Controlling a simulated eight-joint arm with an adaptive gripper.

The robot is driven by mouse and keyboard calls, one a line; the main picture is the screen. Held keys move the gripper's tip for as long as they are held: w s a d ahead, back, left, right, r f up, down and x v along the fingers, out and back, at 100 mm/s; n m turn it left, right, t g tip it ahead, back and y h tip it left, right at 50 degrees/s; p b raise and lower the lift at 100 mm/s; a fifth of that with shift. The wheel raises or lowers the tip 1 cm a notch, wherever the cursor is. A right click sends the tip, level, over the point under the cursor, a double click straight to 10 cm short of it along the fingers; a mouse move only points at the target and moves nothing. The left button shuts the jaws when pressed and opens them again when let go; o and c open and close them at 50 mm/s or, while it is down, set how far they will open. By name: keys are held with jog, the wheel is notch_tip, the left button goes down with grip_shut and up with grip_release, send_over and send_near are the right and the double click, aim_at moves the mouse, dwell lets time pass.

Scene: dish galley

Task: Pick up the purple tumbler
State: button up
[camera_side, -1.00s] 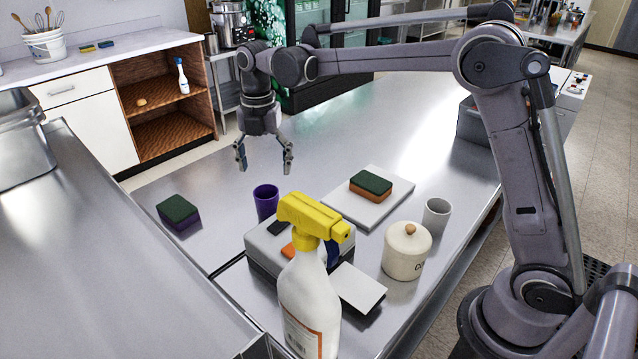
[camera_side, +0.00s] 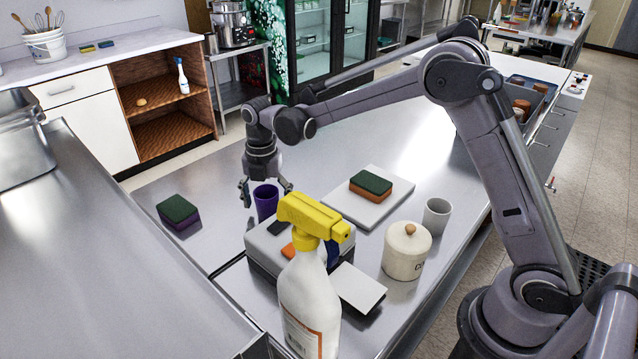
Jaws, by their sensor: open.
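The purple tumbler (camera_side: 266,204) stands upright on the steel counter, just behind a grey box. The yellow trigger of a spray bottle hides a little of its lower right side. My gripper (camera_side: 266,190) points down and is open. One finger shows to the left of the tumbler's rim and the other to the right, at about rim height. I cannot tell whether either finger touches the tumbler or how they line up in depth.
A white spray bottle with a yellow head (camera_side: 310,285) stands in front. The grey box (camera_side: 262,250) is near the tumbler. A purple-green sponge (camera_side: 178,212) lies left. A white board (camera_side: 355,212) with an orange-green sponge (camera_side: 371,186), a grey cup (camera_side: 436,215) and a lidded jar (camera_side: 406,252) stand right.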

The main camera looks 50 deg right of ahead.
jog(key=c, duration=1.3)
